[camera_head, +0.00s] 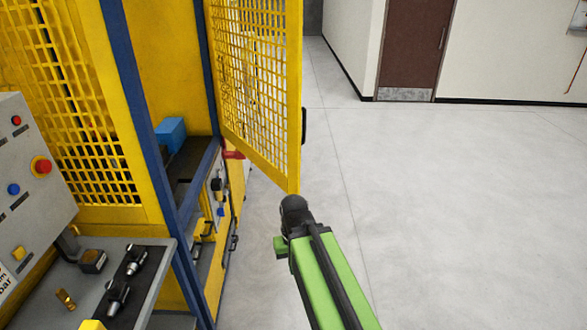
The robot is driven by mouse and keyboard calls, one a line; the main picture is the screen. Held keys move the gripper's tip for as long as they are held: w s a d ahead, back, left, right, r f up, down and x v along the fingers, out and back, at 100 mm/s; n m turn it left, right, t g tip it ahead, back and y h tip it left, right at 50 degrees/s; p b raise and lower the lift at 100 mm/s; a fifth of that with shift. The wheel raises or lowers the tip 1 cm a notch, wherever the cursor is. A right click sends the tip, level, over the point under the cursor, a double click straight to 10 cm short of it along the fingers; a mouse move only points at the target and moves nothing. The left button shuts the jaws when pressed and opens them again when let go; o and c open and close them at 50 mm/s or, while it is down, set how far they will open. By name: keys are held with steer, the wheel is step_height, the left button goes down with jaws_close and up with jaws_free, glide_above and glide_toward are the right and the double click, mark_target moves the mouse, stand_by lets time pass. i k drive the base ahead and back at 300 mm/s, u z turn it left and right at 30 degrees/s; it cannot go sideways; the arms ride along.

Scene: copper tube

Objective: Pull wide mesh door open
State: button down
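The wide mesh door (297,100) is a yellow framed panel with a yellow grid. It stands swung outward from the blue post of the machine, leaving an open gap on its left. A black handle (304,126) is on its free right edge. My green arm reaches up from the bottom and ends in a black rounded joint just below the door's lower corner in the picture. I cannot tell whether the arm touches the door. No gripper fingers show; they are hidden or out of view.
A control panel (30,165) with coloured buttons and a grey shelf (140,290) with small fittings stand at left. A blue block (171,134) sits inside the machine. The grey floor (450,220) at right is clear, with a brown door (414,45) behind.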

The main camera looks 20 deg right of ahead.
mark_target(290, 183)
steer(key=u, duration=0.1)
steer(key=k, duration=0.15)
steer(key=u, duration=3)
steer(key=k, duration=0.95)
steer(key=z, duration=1.45)
steer(key=i, duration=1)
steer(key=u, duration=0.15)
